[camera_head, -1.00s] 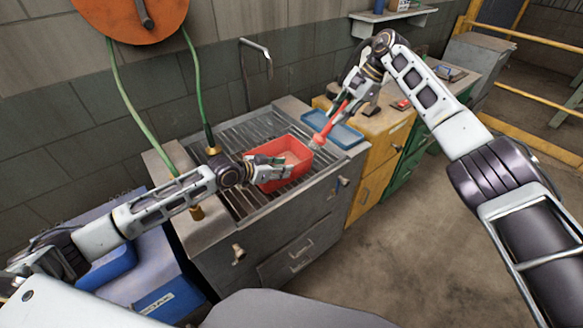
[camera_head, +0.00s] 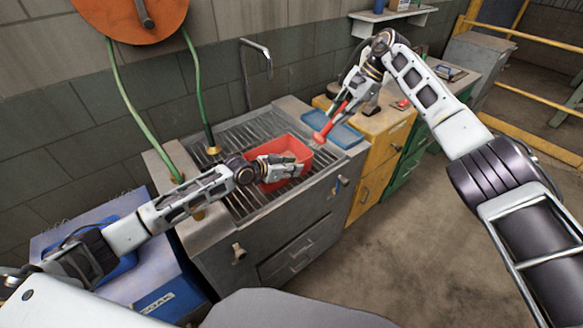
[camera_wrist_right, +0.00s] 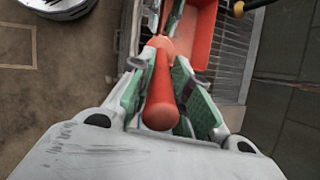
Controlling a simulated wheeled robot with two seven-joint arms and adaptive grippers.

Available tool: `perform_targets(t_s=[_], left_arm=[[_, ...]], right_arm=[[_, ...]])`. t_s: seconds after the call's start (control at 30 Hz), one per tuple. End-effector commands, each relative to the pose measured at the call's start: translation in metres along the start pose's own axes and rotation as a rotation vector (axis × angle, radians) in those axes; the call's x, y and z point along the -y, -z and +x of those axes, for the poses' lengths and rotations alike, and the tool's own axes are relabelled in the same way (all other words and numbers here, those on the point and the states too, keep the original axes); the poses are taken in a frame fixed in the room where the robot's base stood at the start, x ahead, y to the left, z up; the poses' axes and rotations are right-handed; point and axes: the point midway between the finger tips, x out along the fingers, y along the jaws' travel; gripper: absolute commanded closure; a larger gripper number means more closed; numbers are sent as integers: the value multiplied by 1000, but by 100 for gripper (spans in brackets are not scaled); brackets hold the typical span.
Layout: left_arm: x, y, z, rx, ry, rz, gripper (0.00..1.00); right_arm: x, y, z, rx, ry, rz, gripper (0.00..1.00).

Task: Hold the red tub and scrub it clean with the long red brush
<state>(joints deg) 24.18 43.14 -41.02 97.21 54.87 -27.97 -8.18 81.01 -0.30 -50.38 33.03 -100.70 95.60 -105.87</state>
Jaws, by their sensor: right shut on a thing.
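The red tub (camera_head: 291,145) sits on the slatted grate of the sink bench. My left gripper (camera_head: 296,171) is at the tub's near side and covers part of its front wall and inside. I cannot tell whether its fingers are apart or closed on the wall. My right gripper (camera_head: 346,107) is shut on the handle of the long red brush (camera_head: 328,129), which slants down left, its head end close to the tub's right rim. In the right wrist view the brush (camera_wrist_right: 160,95) lies between the green-padded fingers, with the red tub (camera_wrist_right: 204,38) beyond.
A blue tray (camera_head: 346,136) lies right of the tub. A tap (camera_head: 256,45) and green hoses (camera_head: 125,95) stand behind and left of the grate (camera_head: 236,200). Yellow (camera_head: 378,160) and green cabinets stand to the right. The left part of the grate is clear.

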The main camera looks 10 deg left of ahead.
Motion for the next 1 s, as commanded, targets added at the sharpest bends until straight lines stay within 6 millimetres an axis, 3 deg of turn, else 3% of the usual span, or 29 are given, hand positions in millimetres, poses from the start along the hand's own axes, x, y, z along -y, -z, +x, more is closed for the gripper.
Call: perform_targets(t_s=[0.07,0.3,0.6,0.63,1.0], left_arm=[[0,0,0,0,0,0,70],[0,0,0,0,0,0,100],[0,-1,0,1,-1,-2,100],[0,-1,0,2,-1,-3,92],[0,0,0,0,0,-1,44]], right_arm=[[0,0,0,0,0,0,100],[0,0,0,0,0,0,100],[0,0,0,0,0,0,100],[0,0,0,0,0,0,100],[0,0,0,0,0,0,100]])
